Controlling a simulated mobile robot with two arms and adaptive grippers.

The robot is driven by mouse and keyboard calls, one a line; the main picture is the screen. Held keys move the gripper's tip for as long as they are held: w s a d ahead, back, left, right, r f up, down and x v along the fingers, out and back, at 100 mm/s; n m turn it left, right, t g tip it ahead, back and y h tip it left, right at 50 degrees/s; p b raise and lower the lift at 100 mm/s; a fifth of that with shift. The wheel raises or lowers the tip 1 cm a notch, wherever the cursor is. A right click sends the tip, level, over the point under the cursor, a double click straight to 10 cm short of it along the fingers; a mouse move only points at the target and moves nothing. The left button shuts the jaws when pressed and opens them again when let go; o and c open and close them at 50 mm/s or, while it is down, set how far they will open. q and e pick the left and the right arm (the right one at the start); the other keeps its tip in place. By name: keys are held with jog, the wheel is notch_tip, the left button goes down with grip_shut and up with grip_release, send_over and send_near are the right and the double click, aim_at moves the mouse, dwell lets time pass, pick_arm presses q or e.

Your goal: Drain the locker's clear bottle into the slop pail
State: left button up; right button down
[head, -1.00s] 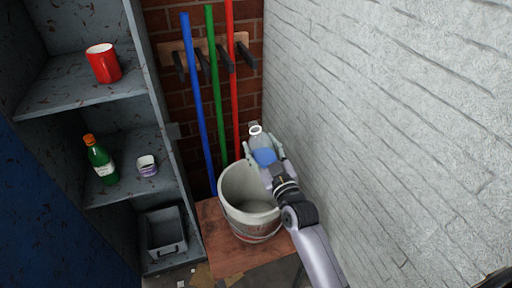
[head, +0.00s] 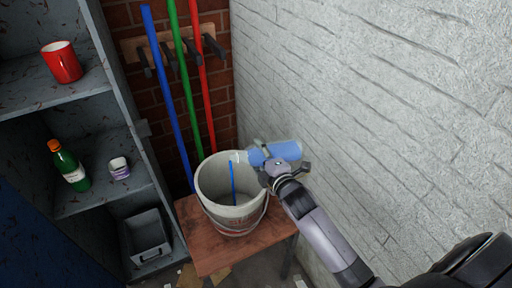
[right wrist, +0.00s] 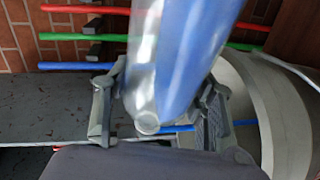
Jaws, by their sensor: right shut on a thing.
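The clear bottle (head: 284,151) with blue liquid lies nearly on its side above the right rim of the slop pail (head: 212,205), its mouth pointing left over the opening. A thin blue stream (head: 232,180) falls inside the pail. My right gripper (head: 266,156) is shut around the bottle. In the right wrist view the bottle (right wrist: 190,50) fills the upper middle between the fingers (right wrist: 160,112), with blue liquid inside. The pail's wall (right wrist: 285,110) shows at right there. My left gripper is not in view.
The pail stands on a small wooden table (head: 210,257) beside the white brick wall (head: 380,110). The locker (head: 125,75) at left holds a red mug (head: 62,63), a green bottle (head: 72,170), a small tub (head: 119,168) and a grey bin (head: 148,236). Coloured poles (head: 187,80) hang behind.

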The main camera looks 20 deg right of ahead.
jog(key=n+p, duration=0.1)
jog(key=p, duration=0.1)
jog(key=r+n+p, duration=0.1)
jog(key=n, duration=0.1)
jog(key=shift+a+r+g+h+p, duration=0.15)
jog(key=shift+g+h+p, duration=0.15)
jog(key=shift+h+p, duration=0.1)
jog(key=shift+a+r+n+h+p, duration=0.2)
jog(key=shift+r+n+h+p, duration=0.1)
jog(key=shift+r+n+p, duration=0.3)
jog(key=shift+w+a+n+p, duration=0.1)
jog(key=shift+n+p, duration=0.3)
jog(key=shift+p, duration=0.15)
jog(key=shift+f, duration=0.1)
dwell(3.8)
